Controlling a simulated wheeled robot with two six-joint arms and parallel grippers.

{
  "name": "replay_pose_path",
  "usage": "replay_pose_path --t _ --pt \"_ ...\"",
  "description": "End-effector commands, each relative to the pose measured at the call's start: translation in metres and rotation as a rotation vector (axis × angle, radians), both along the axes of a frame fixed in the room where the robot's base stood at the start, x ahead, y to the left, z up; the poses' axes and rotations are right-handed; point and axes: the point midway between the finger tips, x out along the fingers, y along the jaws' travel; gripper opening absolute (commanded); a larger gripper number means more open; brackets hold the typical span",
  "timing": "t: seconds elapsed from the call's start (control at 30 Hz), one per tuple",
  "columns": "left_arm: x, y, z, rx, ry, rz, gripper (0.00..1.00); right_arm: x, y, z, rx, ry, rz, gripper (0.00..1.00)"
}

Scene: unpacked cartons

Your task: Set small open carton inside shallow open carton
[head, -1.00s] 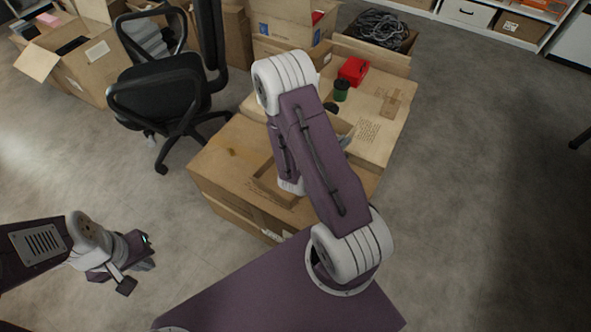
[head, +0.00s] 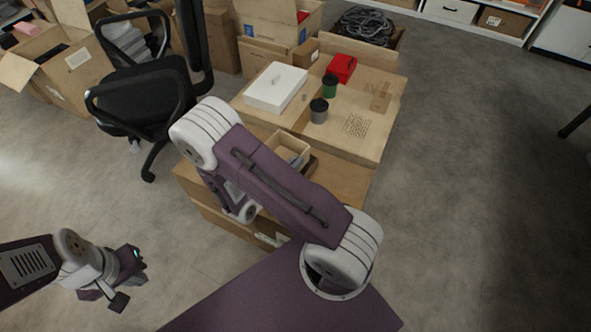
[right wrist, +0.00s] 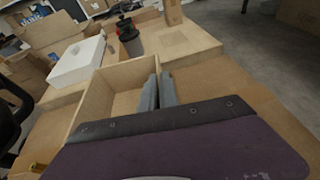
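The small open carton (head: 290,146) is a light-brown, box-like tray above the large brown carton, partly hidden by my right arm in the head view. In the right wrist view the small open carton (right wrist: 112,80) opens upward, with an empty-looking inside. My right gripper (right wrist: 158,92) has its two grey fingers close together on either side of the carton's right wall, gripping it. The right gripper (head: 297,161) also shows beside the carton in the head view. I cannot make out the shallow open carton; my right arm covers that area. My left gripper (head: 130,283) hangs over the floor, away from the cartons; its opening is unclear.
The large brown carton (head: 345,182) forms the near surface. An office chair (head: 150,95) stands at left.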

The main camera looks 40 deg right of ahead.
Motion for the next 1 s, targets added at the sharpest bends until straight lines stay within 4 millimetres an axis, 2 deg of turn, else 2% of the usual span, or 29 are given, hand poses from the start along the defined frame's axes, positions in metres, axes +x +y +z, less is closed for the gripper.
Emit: replay_pose_path --t 0.1,0.2,0.43,0.67,0.7,0.77,1.0 --pt "0.0 0.0 -0.016 0.0 0.0 0.0 0.0 0.0 0.0 -0.024 -0.001 0.002 0.0 0.0" --pt "0.0 0.0 -0.025 0.0 0.0 0.0 0.0 0.0 0.0 -0.04 -0.001 0.002 0.001 0.0" --pt "0.0 0.0 -0.022 0.0 0.0 0.0 0.0 0.0 0.0 -0.038 -0.001 0.0 0.0 0.0" --pt "0.0 0.0 -0.028 0.0 0.0 0.0 0.0 0.0 -0.001 -0.045 -0.001 0.0 0.0 0.0" --pt "0.0 0.0 -0.026 0.0 0.0 0.0 0.0 0.0 -0.001 -0.044 0.0 0.0 0.0 0.13" --pt "0.0 0.0 -0.026 0.0 0.0 0.0 0.0 0.0 -0.001 -0.044 0.0 0.0 0.0 0.26" --pt "0.0 0.0 -0.026 0.0 0.0 0.0 0.0 0.0 -0.001 -0.044 0.0 0.0 0.0 0.26"
